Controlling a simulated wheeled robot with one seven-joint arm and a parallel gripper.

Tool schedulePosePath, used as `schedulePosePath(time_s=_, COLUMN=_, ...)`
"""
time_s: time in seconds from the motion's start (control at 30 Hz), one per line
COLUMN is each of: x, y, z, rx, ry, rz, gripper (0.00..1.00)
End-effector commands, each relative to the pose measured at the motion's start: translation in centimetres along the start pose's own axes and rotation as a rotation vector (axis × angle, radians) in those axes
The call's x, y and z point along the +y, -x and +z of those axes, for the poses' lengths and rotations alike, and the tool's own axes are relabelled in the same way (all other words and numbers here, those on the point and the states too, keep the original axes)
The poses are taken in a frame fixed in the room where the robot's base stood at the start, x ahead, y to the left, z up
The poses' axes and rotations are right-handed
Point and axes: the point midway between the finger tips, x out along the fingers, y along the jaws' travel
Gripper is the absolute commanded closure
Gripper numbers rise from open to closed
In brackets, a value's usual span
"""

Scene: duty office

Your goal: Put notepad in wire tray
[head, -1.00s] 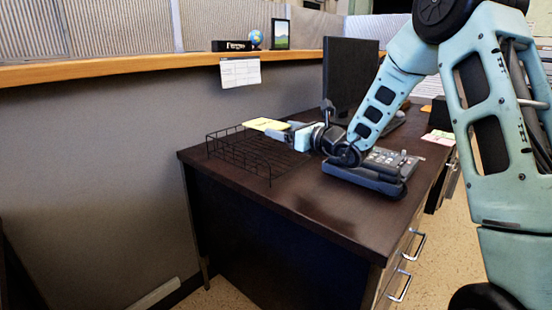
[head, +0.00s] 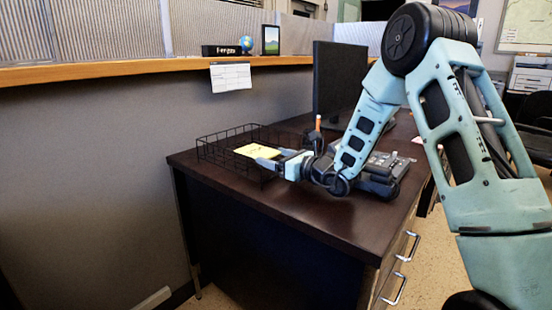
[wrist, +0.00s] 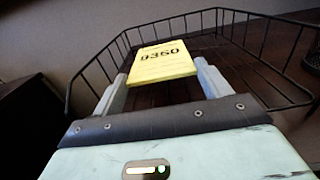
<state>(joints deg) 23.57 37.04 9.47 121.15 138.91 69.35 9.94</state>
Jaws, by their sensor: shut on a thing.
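The yellow notepad (head: 258,151) with dark print is held between the two fingers of my gripper (head: 269,160). In the wrist view the notepad (wrist: 162,62) lies roughly flat, gripped at its left and right edges by my gripper (wrist: 163,78). The black wire tray (head: 215,158) stands on the left end of the dark desk. The notepad is over the tray's area; I cannot tell whether it touches the tray floor. In the wrist view the tray's wire rim (wrist: 262,14) runs behind and to both sides of the notepad.
A desk phone (head: 380,172) stands right of the tray under my arm. A dark monitor (head: 338,85) and a pencil holder (head: 314,140) are behind it. The desk front (head: 310,222) is clear. A partition ledge (head: 120,73) runs behind the tray.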

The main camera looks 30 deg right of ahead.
Motion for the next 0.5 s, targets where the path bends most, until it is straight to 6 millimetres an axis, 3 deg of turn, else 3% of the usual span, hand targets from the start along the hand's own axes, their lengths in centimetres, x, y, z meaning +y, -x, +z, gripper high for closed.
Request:
schedulePosePath(time_s=0.37, x=0.0, y=0.0, z=-0.82, rx=0.0, ry=0.0, rz=0.0, gripper=0.46)
schedulePosePath(time_s=0.4, x=0.0, y=0.0, z=-0.83, rx=0.0, ry=0.0, rz=0.0, gripper=0.13)
schedulePosePath(time_s=0.43, x=0.0, y=0.0, z=-0.83, rx=0.0, ry=0.0, rz=0.0, gripper=0.04)
schedulePosePath(time_s=0.5, x=0.0, y=0.0, z=-0.83, rx=0.0, ry=0.0, rz=0.0, gripper=0.02)
